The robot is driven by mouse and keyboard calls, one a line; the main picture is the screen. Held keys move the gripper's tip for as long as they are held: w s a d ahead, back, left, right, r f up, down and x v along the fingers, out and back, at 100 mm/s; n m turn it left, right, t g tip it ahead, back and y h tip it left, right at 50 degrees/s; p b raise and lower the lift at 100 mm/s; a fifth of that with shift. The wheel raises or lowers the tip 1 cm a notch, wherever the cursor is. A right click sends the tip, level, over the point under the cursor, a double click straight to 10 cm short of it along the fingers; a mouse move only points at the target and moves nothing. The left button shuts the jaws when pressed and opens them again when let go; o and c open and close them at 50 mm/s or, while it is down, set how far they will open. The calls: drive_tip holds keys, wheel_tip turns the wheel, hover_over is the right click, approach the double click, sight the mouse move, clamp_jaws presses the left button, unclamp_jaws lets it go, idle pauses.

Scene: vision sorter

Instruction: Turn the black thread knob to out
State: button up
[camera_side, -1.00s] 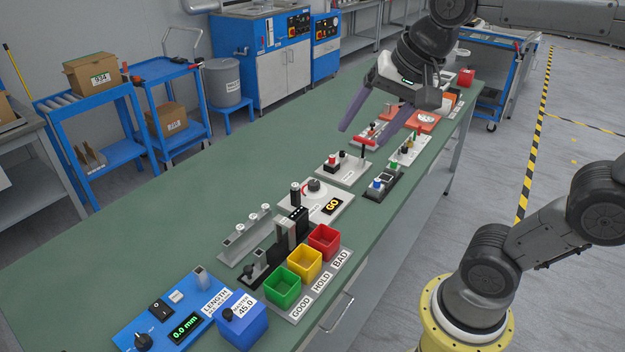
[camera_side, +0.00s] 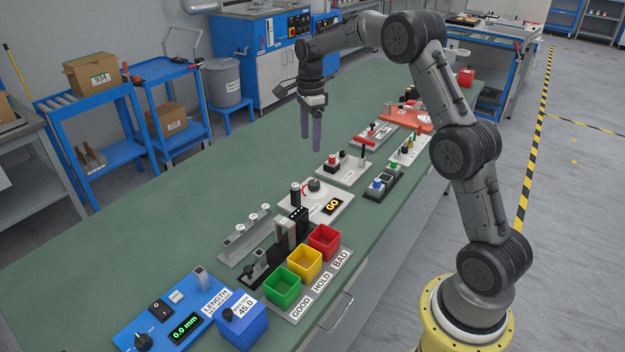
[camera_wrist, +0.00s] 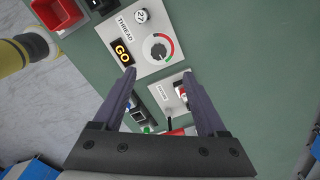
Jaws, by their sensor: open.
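The thread station is a light grey panel (camera_side: 322,207) on the green bench, marked THREAD in the wrist view (camera_wrist: 128,50). Its black knob (camera_side: 314,185) sits by a red arc; in the wrist view the knob (camera_wrist: 158,49) has a red and green arc beside it. I cannot tell for certain where its pointer stands. A lit yellow GO display (camera_side: 332,206) is on the same panel. My gripper (camera_side: 311,145) is open and empty, fingers down, in the air above and behind the station. In the wrist view the knob shows just beyond the gap between my fingertips (camera_wrist: 159,72).
A small labelled cylinder (camera_side: 295,190) stands on the panel close to the knob. A grey station (camera_side: 344,172) with a lever lies behind it. A black gauge block (camera_side: 298,218) and green, yellow and red bins (camera_side: 323,241) are in front.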

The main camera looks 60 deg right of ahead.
sight(313, 183)
drive_tip(key=f, duration=1.4)
drive_tip(key=shift+s+d+f, duration=0.15)
drive_tip(key=shift+d+f, duration=0.1)
clamp_jaws()
